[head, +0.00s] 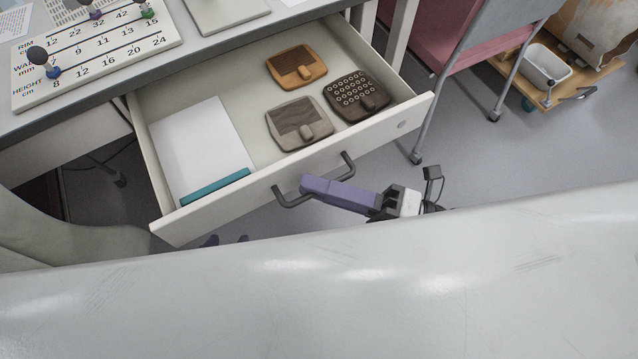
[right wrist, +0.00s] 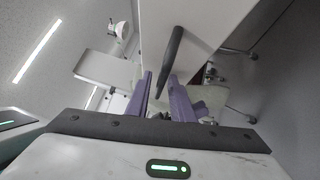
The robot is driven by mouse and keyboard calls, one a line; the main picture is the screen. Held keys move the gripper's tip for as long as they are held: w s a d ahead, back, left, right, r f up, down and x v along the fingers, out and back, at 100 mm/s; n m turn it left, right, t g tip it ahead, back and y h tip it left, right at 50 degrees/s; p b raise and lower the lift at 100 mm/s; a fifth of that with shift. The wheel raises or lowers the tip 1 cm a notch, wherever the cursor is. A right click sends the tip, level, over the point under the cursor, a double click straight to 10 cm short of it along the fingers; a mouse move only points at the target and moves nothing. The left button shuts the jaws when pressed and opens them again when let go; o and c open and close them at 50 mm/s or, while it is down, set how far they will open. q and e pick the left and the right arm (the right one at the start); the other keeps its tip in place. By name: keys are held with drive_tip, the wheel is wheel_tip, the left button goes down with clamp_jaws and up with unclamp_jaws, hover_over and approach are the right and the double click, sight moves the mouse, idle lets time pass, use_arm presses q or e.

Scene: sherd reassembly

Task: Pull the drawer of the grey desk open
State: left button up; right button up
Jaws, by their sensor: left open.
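The grey desk's white drawer (head: 225,206) is pulled well out in the head view, with its inside exposed. Its dark bar handle (head: 290,198) is on the front panel. My right gripper (head: 310,184) is at the handle, its purple fingers crossing the bar and hiding its middle. In the right wrist view the handle (right wrist: 172,55) runs between the two purple fingers (right wrist: 160,76), with gaps visible beside it, so the gripper looks open around it. My left gripper (head: 226,240) shows only its purple fingertips, apart from each other, below the drawer's front left corner.
The drawer holds a white sheet with a teal edge (head: 200,150) and several flat pieces, one orange (head: 297,65). A number board (head: 95,50) lies on the desktop. A pink chair (head: 450,35) and a wooden dolly (head: 530,85) stand at the right.

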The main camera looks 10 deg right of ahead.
drive_tip(key=shift+o, duration=0.3)
drive_tip(key=shift+s, duration=0.1)
drive_tip(key=v, duration=1)
drive_tip(key=shift+s+d, duration=0.1)
